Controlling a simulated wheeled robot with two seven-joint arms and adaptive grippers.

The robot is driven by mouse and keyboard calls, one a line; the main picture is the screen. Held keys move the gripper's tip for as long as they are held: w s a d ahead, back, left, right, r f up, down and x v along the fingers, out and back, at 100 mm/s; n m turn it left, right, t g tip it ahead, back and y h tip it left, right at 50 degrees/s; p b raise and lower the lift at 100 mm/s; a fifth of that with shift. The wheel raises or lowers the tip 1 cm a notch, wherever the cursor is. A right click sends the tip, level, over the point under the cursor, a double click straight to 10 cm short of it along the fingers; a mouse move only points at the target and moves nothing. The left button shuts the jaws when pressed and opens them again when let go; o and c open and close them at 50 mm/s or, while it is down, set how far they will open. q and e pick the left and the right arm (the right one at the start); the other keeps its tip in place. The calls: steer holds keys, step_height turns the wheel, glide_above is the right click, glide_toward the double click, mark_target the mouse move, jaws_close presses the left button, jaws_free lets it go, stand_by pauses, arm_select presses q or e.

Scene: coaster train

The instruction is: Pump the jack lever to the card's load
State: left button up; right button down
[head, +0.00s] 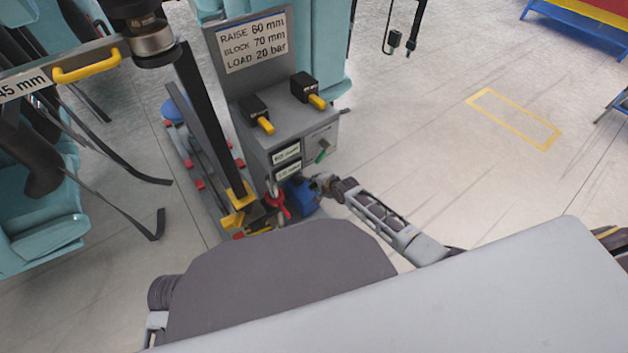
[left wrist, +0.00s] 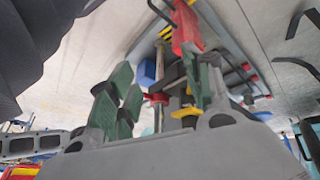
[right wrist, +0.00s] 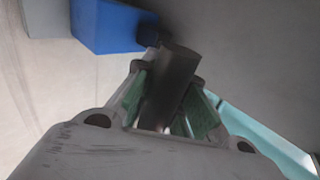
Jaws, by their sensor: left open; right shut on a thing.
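The card (head: 253,42) reads RAISE 60 mm, BLOCK 70 mm, LOAD 20 bar. The blue jack pump (head: 300,195) sits low at the foot of the grey stand; a blue body also shows in the right wrist view (right wrist: 105,25). My right gripper (head: 325,185) is beside the blue pump. In the right wrist view its green pads are shut on a dark round bar, the jack lever (right wrist: 168,80). My left gripper (left wrist: 160,80) is open, its green pads apart, with a red part (left wrist: 186,28) close to one finger. No pressure reading is legible.
The grey stand (head: 290,122) carries two black blocks with yellow handles. A dark upright bar (head: 210,120) and a rail with red blocks are left of it. Teal seats (head: 45,235) stand at the left. Open floor (head: 420,130) lies to the right.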

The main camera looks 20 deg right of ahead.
steer(key=shift+s+d+f, duration=0.2)
steer(key=shift+s+f, duration=0.4)
steer(key=shift+f, duration=0.2)
steer(key=shift+s+d+f, duration=0.15)
steer(key=shift+s+f, duration=0.45)
steer(key=shift+f, duration=0.35)
steer(key=c, duration=1.4)
jaws_free()
steer(key=shift+r+t, duration=0.2)
steer(key=shift+t, duration=0.1)
steer(key=shift+s+r, duration=0.1)
steer(key=shift+s, duration=0.05)
